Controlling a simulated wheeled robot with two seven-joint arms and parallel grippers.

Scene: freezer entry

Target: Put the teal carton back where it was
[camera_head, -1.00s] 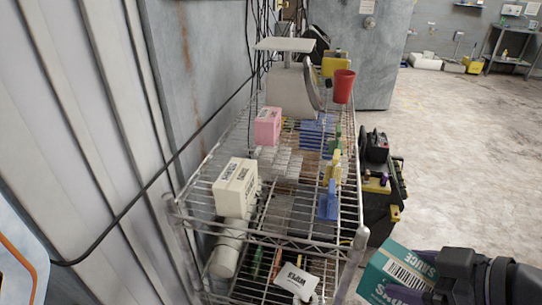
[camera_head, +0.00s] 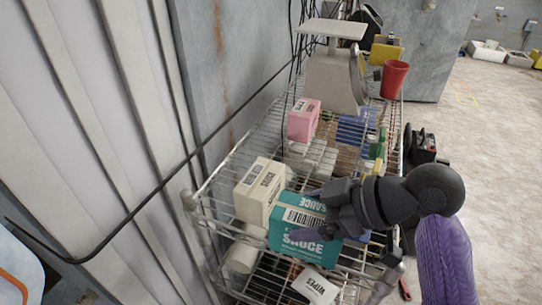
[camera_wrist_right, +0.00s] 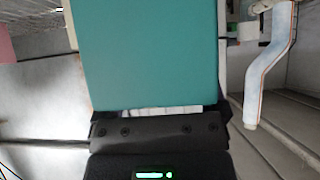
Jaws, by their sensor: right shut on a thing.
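The teal sauce carton (camera_head: 290,240) is held in my right gripper (camera_head: 320,213), which is shut on it from the right. The carton is at the near end of the wire shelf's top level, just right of the cream carton (camera_head: 260,188). I cannot tell whether it touches the shelf or the cream carton. In the right wrist view, the teal carton (camera_wrist_right: 142,52) fills the upper middle, directly ahead of the gripper. My left gripper is not in view.
The wire shelf (camera_head: 222,213) also holds a pink carton (camera_head: 303,122), a scale (camera_head: 332,80) and a red cup (camera_head: 394,78) farther back. A wipes pack (camera_head: 315,287) and a white cylinder (camera_head: 241,257) are on the level below. Open floor lies right.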

